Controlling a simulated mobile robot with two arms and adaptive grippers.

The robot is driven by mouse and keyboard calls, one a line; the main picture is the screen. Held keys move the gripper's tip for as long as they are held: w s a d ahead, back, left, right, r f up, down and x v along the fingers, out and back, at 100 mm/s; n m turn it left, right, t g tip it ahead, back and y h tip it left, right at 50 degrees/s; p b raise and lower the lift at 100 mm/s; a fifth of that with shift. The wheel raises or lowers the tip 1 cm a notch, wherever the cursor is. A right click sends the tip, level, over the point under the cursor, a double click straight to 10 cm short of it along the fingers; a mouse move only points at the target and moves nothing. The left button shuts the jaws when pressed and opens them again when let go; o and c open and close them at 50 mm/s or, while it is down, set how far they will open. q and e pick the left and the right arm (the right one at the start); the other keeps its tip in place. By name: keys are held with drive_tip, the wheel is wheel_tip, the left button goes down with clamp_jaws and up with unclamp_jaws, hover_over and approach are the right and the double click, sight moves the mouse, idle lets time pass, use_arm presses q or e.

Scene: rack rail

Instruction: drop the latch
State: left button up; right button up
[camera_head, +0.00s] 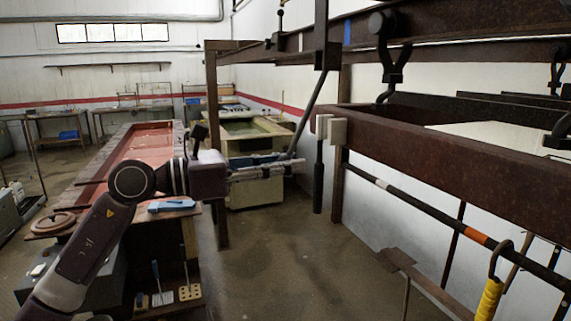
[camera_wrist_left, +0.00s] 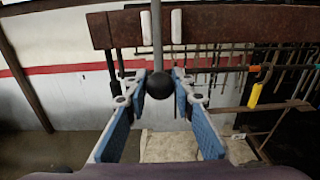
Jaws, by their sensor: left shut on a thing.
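A grey lever rod (camera_head: 311,105), which looks like the latch, slants down and left from a dark bracket (camera_head: 325,55) on the rusty rack. In the left wrist view the rod (camera_wrist_left: 157,35) comes down to a black ball knob (camera_wrist_left: 159,85) between my blue-padded fingers. My left gripper (camera_head: 297,165) reaches in from the left and is shut on the knob at the rod's low end. In the head view the fingers largely hide the knob. My right gripper is not in view.
Pale blocks (camera_head: 337,131) sit at the end of the rusty rail (camera_head: 450,165), with a black handle (camera_head: 318,180) hanging beside them. A striped bar (camera_head: 430,210) runs below the rail. A wooden bench (camera_head: 140,150) stands left. Floor (camera_head: 280,265) in the middle is clear.

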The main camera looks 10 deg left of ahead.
use_arm(q)
drive_tip(key=shift+d, duration=0.1)
drive_tip(key=shift+w+d+f, duration=0.35)
drive_tip(key=shift+w+d, duration=0.2)
drive_tip(key=shift+d, duration=0.2)
drive_tip(key=shift+w+d+f, duration=0.35)
drive_tip(key=shift+w+d, duration=0.15)
drive_tip(key=shift+d, duration=0.2)
drive_tip(key=shift+f+p+x, duration=0.15)
drive_tip(key=shift+p+x, duration=0.3)
drive_tip(key=shift+x, duration=0.9)
drive_tip(key=shift+f+p+x, duration=0.1)
drive_tip(key=shift+p+x, duration=0.35)
drive_tip(key=shift+x, duration=0.9)
drive_tip(key=shift+c, duration=0.2)
drive_tip(key=o, duration=1)
drive_tip(key=b+v, duration=0.3)
drive_tip(key=v, duration=0.4)
